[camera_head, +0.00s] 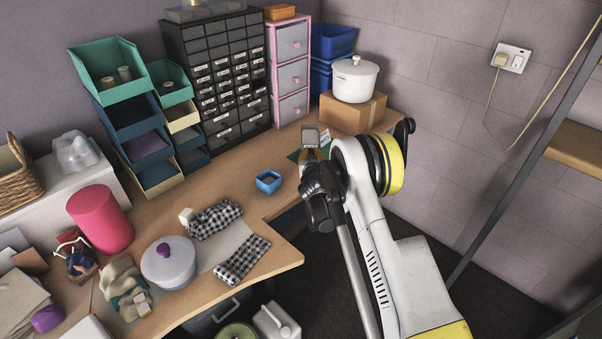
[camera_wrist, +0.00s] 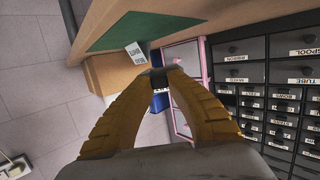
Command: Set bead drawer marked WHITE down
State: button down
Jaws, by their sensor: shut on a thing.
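The bead drawer (camera_head: 310,135) is a small grey piece at the tip of my gripper in the head view. Its label is too small to read there. My gripper (camera_head: 312,153) is over the right part of the wooden table, near the green mat (camera_head: 293,156). In the wrist view my gripper's two yellow-brown fingers (camera_wrist: 158,72) close on a small dark part of the drawer (camera_wrist: 156,79). The green mat also shows there (camera_wrist: 135,30), with a white card (camera_wrist: 135,54) at its edge. Whether the drawer touches the mat or table I cannot tell.
A black drawer cabinet (camera_head: 228,113) and a pink-framed drawer unit (camera_head: 272,95) stand at the back. A cardboard box (camera_head: 352,117) carries a white pot (camera_head: 354,80) behind my gripper. A small blue box (camera_head: 268,181) sits to the left.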

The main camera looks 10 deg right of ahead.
jog(key=a+f, duration=0.1)
jog(key=a+b, duration=0.1)
jog(key=a, duration=0.1)
jog(key=s+a+f, duration=0.1)
jog(key=shift+a+f, duration=0.15)
jog(key=shift+f, duration=0.2)
notch_tip(320, 180, down, 4)
jog(key=b, duration=0.2)
jog(key=shift+b, duration=0.3)
jog(key=shift+f, duration=0.25)
jog(key=shift+s+f, duration=0.2)
jog(key=shift+f, duration=0.05)
jog(key=c, duration=1.4)
grip_release()
